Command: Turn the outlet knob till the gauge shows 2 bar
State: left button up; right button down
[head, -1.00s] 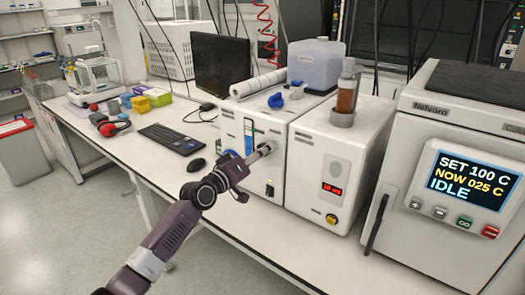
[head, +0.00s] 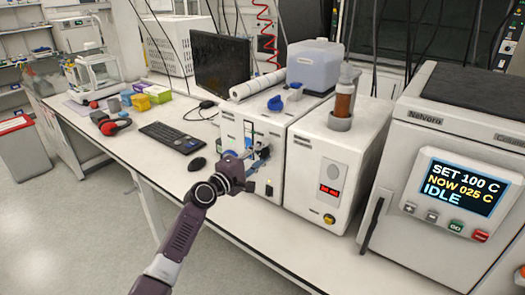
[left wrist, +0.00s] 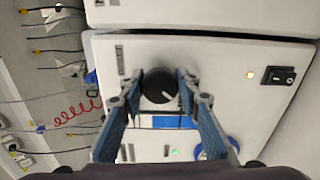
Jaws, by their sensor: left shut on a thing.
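A round black knob (left wrist: 160,86) with a pale pointer mark sits on the white front panel of a box. In the left wrist view my left gripper (left wrist: 159,92) has its blue-padded fingers on either side of the knob, shut on it. In the head view my left gripper (head: 260,153) is at the front of the white instrument (head: 290,115), and it covers much of that panel, including the knob. I cannot make out a pressure gauge or its reading in either view. My right gripper is not in view.
A white box with a red display (head: 329,189) and a brown bottle (head: 344,101) stands to the right. Beyond it is a large heater with a screen (head: 458,187). A keyboard (head: 171,137) and mouse (head: 196,164) lie to the left. A power switch (left wrist: 280,76) is beside the knob.

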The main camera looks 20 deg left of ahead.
pick_arm(q)
jog(key=shift+n+p, duration=0.3)
jog(key=shift+n, duration=0.5)
jog(key=o, duration=1.2)
jog(key=shift+c, duration=0.2)
jog(key=v, duration=1.2)
